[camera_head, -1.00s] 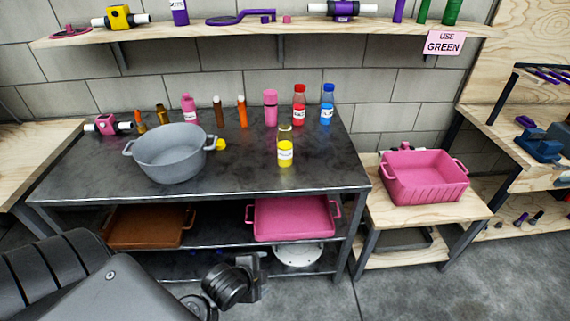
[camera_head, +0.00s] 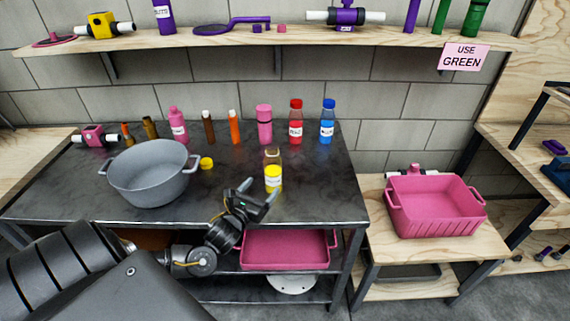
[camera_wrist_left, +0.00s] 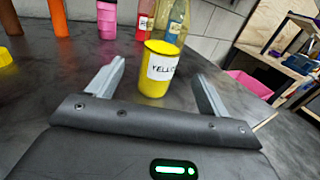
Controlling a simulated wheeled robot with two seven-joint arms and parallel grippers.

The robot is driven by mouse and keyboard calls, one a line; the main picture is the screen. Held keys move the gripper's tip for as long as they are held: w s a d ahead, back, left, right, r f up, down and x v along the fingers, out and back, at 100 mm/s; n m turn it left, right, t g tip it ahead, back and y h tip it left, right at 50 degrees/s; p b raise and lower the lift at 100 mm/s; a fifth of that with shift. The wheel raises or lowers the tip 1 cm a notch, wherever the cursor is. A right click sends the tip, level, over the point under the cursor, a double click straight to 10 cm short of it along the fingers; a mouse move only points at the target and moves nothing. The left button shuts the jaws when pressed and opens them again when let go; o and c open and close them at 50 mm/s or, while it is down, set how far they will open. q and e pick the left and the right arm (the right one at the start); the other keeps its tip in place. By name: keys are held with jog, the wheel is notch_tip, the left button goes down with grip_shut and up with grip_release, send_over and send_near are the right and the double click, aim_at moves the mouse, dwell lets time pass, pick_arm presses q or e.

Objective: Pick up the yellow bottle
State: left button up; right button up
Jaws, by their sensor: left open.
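The yellow bottle (camera_head: 273,178) stands upright near the front of the dark table (camera_head: 320,204). It has a clear upper part, yellow contents and a white label. In the left wrist view the yellow bottle (camera_wrist_left: 157,72) stands ahead of the fingers, roughly centred between them. My left gripper (camera_head: 259,190) is open and empty, at the table's front edge, just in front of and left of the bottle. Its two fingers also show in the left wrist view (camera_wrist_left: 157,88), apart from the bottle. My right gripper is not in view.
A grey pot (camera_head: 150,178) stands left on the table with a yellow cap (camera_head: 206,163) beside it. Red (camera_head: 296,122) and blue (camera_head: 327,122) bottles and a pink bottle (camera_head: 264,125) stand behind. A pink crate (camera_head: 437,213) sits on a low stand at right.

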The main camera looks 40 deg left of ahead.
aim_at(268, 177)
pick_arm(q)
jog(key=shift+r, duration=0.15)
jog(key=shift+w+a+r, duration=0.15)
jog(key=shift+w, duration=0.4)
jog(key=shift+w+a+r, duration=0.1)
jog(key=shift+w+r, duration=0.05)
jog(key=shift+w, duration=0.4)
jog(key=shift+w+a+f, duration=0.1)
jog(key=shift+w, duration=0.5)
jog(key=shift+w+a+f, duration=0.1)
jog(key=shift+w, duration=0.65)
jog(key=shift+w+p, duration=0.15)
jog(key=shift+p, duration=0.2)
jog(key=w, duration=0.3)
jog(key=w+p, duration=0.1)
jog(key=shift+w+a+f, duration=0.1)
jog(key=shift+w+a, duration=0.3)
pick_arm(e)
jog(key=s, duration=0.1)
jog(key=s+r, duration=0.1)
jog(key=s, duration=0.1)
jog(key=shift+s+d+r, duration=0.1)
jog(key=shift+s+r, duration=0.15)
pick_arm(q)
jog(key=shift+c, duration=0.5)
